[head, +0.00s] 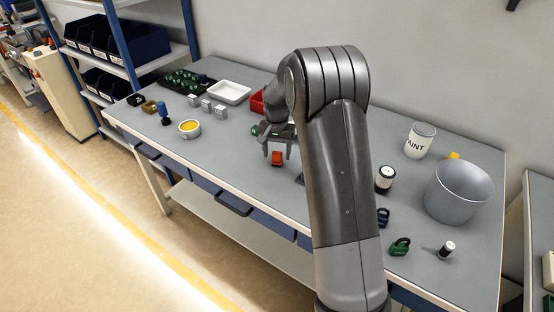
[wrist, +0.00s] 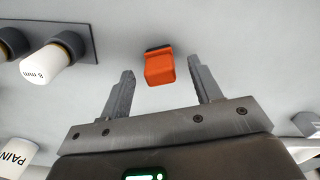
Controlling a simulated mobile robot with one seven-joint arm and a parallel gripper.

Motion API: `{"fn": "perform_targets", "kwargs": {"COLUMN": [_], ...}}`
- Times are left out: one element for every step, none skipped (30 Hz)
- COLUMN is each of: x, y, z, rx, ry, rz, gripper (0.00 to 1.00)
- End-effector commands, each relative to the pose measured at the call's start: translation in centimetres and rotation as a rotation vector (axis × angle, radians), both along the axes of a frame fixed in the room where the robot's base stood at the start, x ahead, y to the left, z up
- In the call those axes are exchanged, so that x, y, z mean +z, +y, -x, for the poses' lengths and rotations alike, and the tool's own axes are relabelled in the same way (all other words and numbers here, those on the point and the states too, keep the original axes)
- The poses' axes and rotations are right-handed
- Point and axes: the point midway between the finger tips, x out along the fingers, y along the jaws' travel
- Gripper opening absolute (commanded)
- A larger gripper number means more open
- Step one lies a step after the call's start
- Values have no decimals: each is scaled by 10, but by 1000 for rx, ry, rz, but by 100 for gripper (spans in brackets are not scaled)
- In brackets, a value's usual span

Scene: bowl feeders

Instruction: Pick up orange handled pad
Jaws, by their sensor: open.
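The orange handled pad (head: 277,158) is a small block with an orange handle on a thin dark base, on the grey table near its front edge. In the wrist view the orange handled pad (wrist: 160,66) lies just beyond the fingertips, roughly midway between the two fingers. My gripper (head: 277,150) is above the table over the pad, and in the wrist view my gripper (wrist: 160,78) is open with nothing between its fingers. No contact with the pad shows.
On the table (head: 235,165), a yellow-filled dish (head: 189,129), grey blocks (head: 207,106) and a white tray (head: 229,92) stand to the left. A red bin (head: 257,102) is behind my arm. A paint can (head: 419,141) and grey bucket (head: 458,192) stand right.

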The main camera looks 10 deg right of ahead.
Motion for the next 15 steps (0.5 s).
{"fn": "perform_targets", "kwargs": {"x": [-9,-14,-20,-24,-27,-30,-31,-31,-31,-31,-31,-31,-31,-31,-31], "y": [0,-1,0,0,0,0,0,0,0,0,0,0,0,-1,-1], "z": [-1,-1,-1,-1,-1,-1,-1,-1,-1,-1,-1,-1,-1,-1,-1], "rx": [0,0,0,0,0,0,0,0,0,0,0,0,0,0,0], "ry": [3,3,3,2,2,1,1,0,0,-1,0,0,0,0,0], "rz": [0,0,0,0,0,0,0,0,0,0,0,0,0,0,0], "gripper": [58,58,58,58,58,58,58,58,58,58,58,58,57,55,52]}}
